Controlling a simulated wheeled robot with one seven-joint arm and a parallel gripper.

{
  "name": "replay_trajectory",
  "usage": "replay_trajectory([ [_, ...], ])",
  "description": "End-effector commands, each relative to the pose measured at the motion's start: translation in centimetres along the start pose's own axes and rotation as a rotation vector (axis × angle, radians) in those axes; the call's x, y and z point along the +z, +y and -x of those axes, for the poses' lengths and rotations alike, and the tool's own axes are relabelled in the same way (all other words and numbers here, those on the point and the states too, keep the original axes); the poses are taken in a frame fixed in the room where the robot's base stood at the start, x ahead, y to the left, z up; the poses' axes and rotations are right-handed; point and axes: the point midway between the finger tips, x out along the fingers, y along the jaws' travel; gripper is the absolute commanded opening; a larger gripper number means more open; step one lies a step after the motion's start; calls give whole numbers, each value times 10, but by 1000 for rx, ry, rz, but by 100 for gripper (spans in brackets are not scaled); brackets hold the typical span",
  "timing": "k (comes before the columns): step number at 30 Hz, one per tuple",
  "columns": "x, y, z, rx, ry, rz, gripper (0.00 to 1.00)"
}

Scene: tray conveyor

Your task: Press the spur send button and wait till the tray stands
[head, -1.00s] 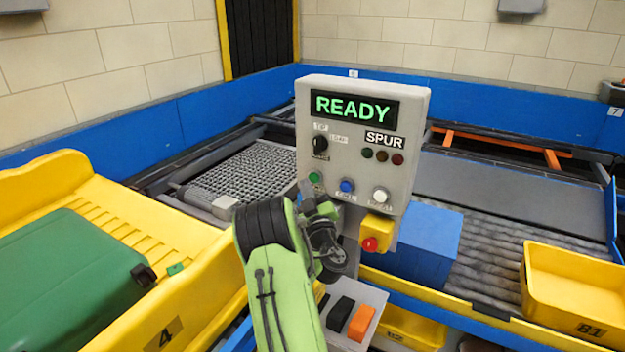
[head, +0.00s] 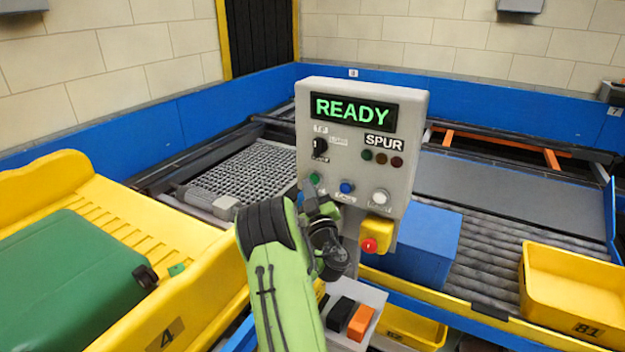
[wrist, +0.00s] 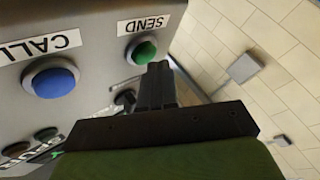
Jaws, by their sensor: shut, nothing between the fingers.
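The spur control panel (head: 408,160) is grey, with a lit green READY display (head: 353,110) and a SPUR label. Its green send button (head: 315,178) is at the panel's lower left; in the wrist view the button (wrist: 144,51) is marked SEND. My gripper (wrist: 160,70) is shut and empty, its fingertips close beside the green button in that view. I cannot tell if they touch it. In the head view my gripper (head: 311,195) is just below the button, partly hidden by my arm. A yellow tray marked B1 (head: 585,325) sits at the right by the rollers.
A blue button (head: 347,187), a white button (head: 380,198) and a red stop button on a yellow box (head: 370,245) are near my gripper. A blue box (head: 425,245) stands behind the panel. A green case (head: 70,280) lies in the yellow chute (head: 190,290) at left.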

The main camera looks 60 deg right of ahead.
Motion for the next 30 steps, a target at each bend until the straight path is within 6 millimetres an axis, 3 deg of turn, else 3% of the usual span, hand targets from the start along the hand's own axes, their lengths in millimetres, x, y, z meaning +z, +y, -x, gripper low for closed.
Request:
replay_trajectory([
  [30, 5, 5, -6, 0, -1, 0, 0],
])
